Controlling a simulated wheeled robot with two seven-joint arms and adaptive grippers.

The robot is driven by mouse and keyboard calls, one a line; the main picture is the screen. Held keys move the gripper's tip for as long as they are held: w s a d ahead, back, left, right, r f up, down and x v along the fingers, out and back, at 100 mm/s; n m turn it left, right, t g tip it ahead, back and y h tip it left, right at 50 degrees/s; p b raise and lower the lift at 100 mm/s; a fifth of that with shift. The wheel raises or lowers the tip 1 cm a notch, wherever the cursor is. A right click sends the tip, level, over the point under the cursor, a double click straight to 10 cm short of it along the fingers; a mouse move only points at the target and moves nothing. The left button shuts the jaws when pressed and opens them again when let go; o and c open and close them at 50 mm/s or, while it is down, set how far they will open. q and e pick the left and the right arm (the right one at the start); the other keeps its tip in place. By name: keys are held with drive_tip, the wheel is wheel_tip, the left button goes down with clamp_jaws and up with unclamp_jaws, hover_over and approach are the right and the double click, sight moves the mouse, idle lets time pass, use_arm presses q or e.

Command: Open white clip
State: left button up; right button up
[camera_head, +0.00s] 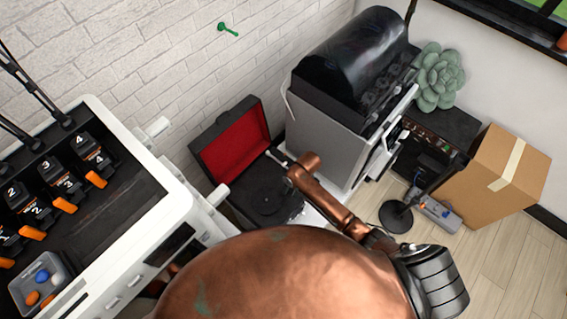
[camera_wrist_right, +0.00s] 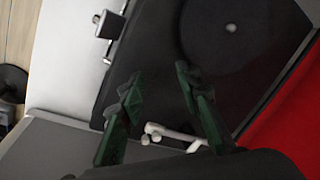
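The white clip (camera_wrist_right: 158,131) is a small pale piece on the tonearm part of the record player (camera_wrist_right: 140,60) in the right wrist view. It shows between and a little behind the fingers of my right gripper (camera_wrist_right: 157,88). The two dark green fingers stand apart with a gap between them, and nothing is gripped. In the head view my right gripper (camera_head: 284,160) is at the right edge of the record player (camera_head: 262,190), small and partly covered by my copper-coloured arm. Whether the clip is open or shut is too small to tell. My left gripper does not show.
The player's lid with red lining (camera_head: 232,145) stands open on its wall side. A grey cabinet (camera_head: 325,140) with a dark cover is close on the right. A white bench (camera_head: 165,180) is on the left. A black round stand (camera_head: 396,216) and cardboard box (camera_head: 500,175) are farther right.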

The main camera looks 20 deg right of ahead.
sight(284, 165)
drive_tip(key=shift+m+h, duration=0.3)
drive_tip(key=shift+m, duration=0.4)
drive_tip(key=w+r, duration=0.1)
drive_tip(key=w, duration=0.1)
drive_tip(key=w+r, duration=0.1)
drive_tip(key=w, duration=0.1)
drive_tip(key=w+a+r, duration=0.1)
drive_tip(key=w, duration=0.1)
drive_tip(key=shift+w+r, duration=0.1)
drive_tip(key=shift+w, duration=0.1)
drive_tip(key=w+r+m, duration=0.1)
drive_tip(key=w+r, duration=0.1)
drive_tip(key=w+r+h, duration=0.1)
drive_tip(key=w, duration=0.1)
drive_tip(key=w+d+r+m+g, duration=0.1)
drive_tip(key=w+r, duration=0.1)
drive_tip(key=shift+w+r+m+b, duration=0.3)
wheel_tip(284, 165, down, 8)
drive_tip(key=shift+w+r+b, duration=0.1)
drive_tip(key=shift+r+b, duration=0.15)
drive_tip(key=shift+b, duration=0.8)
drive_tip(key=shift+c, duration=0.6)
clamp_jaws()
drive_tip(key=shift+d, duration=0.1)
